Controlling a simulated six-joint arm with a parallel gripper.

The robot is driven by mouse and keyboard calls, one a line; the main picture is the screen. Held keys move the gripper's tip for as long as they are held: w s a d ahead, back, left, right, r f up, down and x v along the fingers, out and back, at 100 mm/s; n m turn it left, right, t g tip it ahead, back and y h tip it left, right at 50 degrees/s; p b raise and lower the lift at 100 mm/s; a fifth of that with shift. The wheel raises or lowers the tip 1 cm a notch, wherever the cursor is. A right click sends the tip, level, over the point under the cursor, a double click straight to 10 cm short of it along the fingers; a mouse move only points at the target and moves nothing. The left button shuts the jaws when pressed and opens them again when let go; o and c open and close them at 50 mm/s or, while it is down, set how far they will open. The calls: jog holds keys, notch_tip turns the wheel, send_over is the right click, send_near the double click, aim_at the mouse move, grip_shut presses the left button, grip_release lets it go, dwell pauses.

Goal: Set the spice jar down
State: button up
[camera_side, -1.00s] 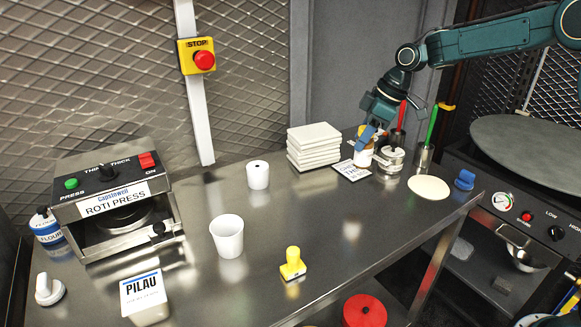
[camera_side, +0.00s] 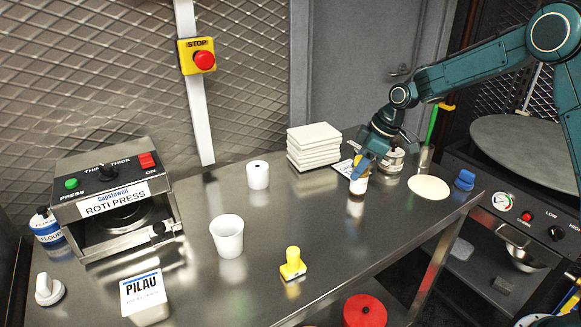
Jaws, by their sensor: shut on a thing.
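The spice jar (camera_side: 359,186) is a small jar with a white label band and a brownish body, near the right end of the steel table (camera_side: 330,240). My gripper (camera_side: 361,170) is shut on its upper part from above. The jar is upright or nearly so. A reflection shows below it on the steel, and I cannot tell whether its base touches the table.
A steel canister (camera_side: 393,158) stands close behind the gripper. A printed card (camera_side: 345,168) and a stack of white boxes (camera_side: 314,146) lie to the left. A flat dough round (camera_side: 429,187) and a blue stamp (camera_side: 465,179) are right.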

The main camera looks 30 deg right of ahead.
jog(key=shift+f, duration=0.25)
jog(key=o, duration=1)
jog(key=shift+o, duration=0.2)
jog(key=shift+r, duration=0.15)
jog(key=v, duration=1.2)
